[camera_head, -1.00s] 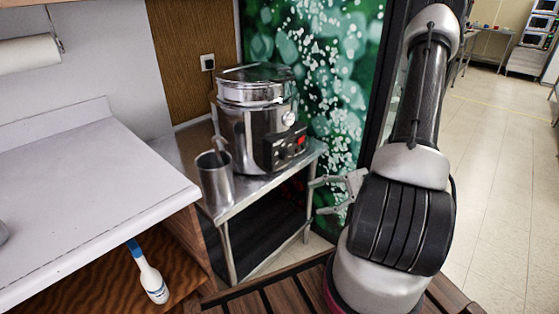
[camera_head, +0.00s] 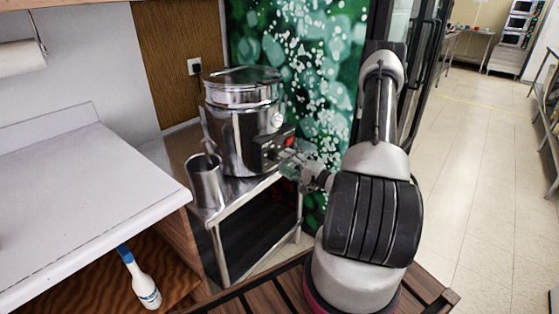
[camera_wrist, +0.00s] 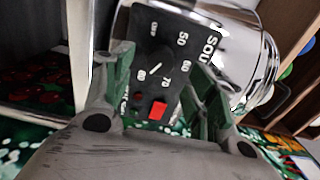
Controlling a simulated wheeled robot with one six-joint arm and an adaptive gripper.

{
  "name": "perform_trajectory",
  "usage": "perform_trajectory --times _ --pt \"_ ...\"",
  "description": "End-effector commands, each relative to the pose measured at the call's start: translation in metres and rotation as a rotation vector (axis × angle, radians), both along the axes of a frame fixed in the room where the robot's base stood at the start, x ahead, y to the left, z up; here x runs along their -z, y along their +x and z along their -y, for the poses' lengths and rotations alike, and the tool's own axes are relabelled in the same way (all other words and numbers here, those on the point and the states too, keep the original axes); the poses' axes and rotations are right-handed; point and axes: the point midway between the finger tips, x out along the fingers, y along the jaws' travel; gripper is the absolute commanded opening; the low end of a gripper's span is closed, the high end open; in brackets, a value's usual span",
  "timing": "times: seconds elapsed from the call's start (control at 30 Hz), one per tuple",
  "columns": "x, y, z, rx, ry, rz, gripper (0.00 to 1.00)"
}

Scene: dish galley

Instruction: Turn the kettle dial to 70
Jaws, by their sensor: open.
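The steel kettle (camera_head: 228,135) stands on a metal stand, its dark control box (camera_head: 275,147) facing my arm. In the wrist view the black panel carries the dial (camera_wrist: 155,68), with marks OFF, 50, 60, 70 and 80 around it. A white pointer line on the dial lies slanted between the lower left and upper right; I cannot tell which end points. A red switch (camera_wrist: 158,110) sits below. My gripper (camera_wrist: 160,75) is open, its green-padded fingers on either side of the dial, apart from it as far as I can see. In the head view my gripper (camera_head: 296,160) is close to the box.
A steel cup (camera_head: 206,182) stands left of the kettle on the stand (camera_head: 245,197). A white counter (camera_head: 85,190) is at the left, with a white bottle (camera_head: 145,287) on the shelf below. A green patterned panel (camera_head: 315,75) stands behind. Open floor lies at the right.

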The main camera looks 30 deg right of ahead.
Motion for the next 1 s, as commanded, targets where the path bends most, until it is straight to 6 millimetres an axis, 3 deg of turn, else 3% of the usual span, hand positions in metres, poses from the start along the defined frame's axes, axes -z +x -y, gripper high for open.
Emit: perform_trajectory --times 0.23,0.57,0.83,1.0 --pt "0.000 0.031 -0.012 -0.002 0.001 -0.001 0.57" --pt "0.000 0.036 -0.013 -0.001 0.002 -0.002 0.57" --pt "0.000 0.036 -0.013 -0.001 0.002 -0.002 0.10" --pt "0.000 0.036 -0.013 -0.001 0.005 -0.003 0.10"
